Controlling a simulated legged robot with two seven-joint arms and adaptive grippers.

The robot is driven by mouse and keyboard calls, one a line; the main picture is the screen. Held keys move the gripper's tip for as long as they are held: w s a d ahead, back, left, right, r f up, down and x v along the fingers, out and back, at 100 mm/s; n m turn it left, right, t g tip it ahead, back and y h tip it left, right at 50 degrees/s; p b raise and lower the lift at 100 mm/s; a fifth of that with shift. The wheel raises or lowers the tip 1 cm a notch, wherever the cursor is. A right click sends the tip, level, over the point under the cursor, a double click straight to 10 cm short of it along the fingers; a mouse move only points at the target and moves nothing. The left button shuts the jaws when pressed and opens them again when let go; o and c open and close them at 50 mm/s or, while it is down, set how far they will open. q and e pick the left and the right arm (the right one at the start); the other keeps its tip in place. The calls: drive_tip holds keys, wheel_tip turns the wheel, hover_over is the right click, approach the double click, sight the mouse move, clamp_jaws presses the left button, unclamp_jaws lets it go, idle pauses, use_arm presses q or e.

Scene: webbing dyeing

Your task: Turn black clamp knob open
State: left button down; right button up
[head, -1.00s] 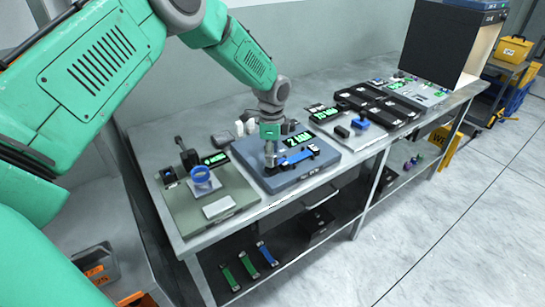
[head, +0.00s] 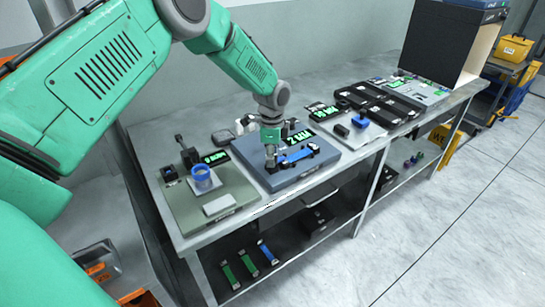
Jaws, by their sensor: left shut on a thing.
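My left gripper (head: 270,160) points down at the left end of a blue strip of webbing (head: 297,156) on a dark blue-grey station plate (head: 285,179). It is shut on a small dark part there, which appears to be the black clamp knob; the fingers mostly hide it. A black clamp piece (head: 313,147) sits at the right end of the blue strip. A green-digit display (head: 298,138) stands behind it. My right gripper is not in view.
A green-grey plate (head: 212,200) with a blue ring cup (head: 202,177) stands to the left. Black trays (head: 375,105) and a plate with a blue knob (head: 359,120) lie to the right. Green and blue strips (head: 247,263) lie on the lower shelf.

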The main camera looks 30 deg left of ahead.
use_arm(q)
drive_tip(key=shift+w+a+r+n, duration=0.1)
drive_tip(key=shift+w+n, duration=0.05)
drive_tip(key=shift+n, duration=0.15)
drive_tip(key=n, duration=0.3)
drive_tip(key=shift+n, duration=0.4)
drive_tip(key=n, duration=0.9)
drive_tip(key=shift+w+r, duration=0.1)
drive_tip(key=shift+n, duration=2.3)
drive_tip(key=c, duration=1.3)
unclamp_jaws()
drive_tip(key=shift+o, duration=0.5)
